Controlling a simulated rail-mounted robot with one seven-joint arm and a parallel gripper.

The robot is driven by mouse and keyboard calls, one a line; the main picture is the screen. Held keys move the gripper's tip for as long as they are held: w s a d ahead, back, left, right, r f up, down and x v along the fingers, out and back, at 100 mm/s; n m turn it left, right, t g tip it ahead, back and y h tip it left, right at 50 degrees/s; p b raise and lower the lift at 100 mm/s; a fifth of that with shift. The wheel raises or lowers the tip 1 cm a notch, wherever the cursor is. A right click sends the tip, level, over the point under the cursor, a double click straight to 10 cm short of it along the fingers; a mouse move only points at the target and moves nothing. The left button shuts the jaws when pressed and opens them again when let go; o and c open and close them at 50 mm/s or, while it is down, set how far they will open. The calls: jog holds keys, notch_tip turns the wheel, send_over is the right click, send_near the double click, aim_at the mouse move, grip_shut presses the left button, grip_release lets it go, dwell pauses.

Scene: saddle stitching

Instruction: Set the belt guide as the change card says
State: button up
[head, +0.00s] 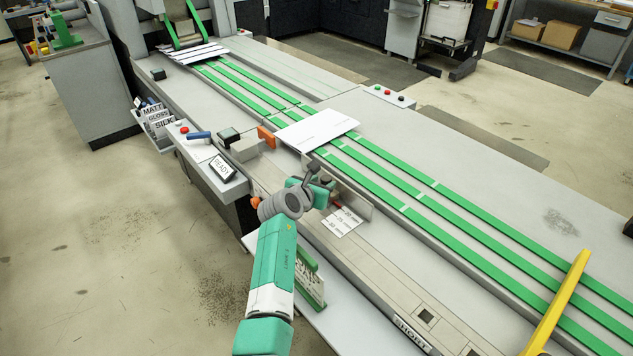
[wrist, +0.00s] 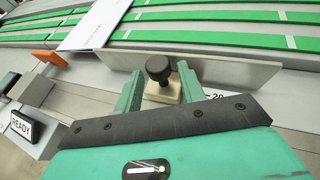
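The belt guide is an upright grey plate (head: 352,200) beside the green belts; it also shows in the wrist view (wrist: 220,73). A black knob (wrist: 158,68) stands on a pale block (wrist: 160,92) at its near side. My gripper (wrist: 160,70) has one green finger on each side of the knob, with narrow gaps showing. In the head view my gripper (head: 318,188) is over the guide's near side and partly hides it. A scale label (head: 343,222) reads 20, 25 and 30 mm. A card in a green holder (head: 310,287) stands below my arm, its text unreadable.
A white sheet (head: 317,129) lies across the belts (head: 385,176). An orange piece (head: 266,137) is left of the guide. A READY display (head: 223,167) and a MATT, GLOSS, SILK rack (head: 158,121) are at left. A yellow bar (head: 558,303) crosses the belts at right.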

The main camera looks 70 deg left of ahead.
jog(key=p+v, duration=0.1)
jog(key=v, duration=0.4)
dwell(0.5)
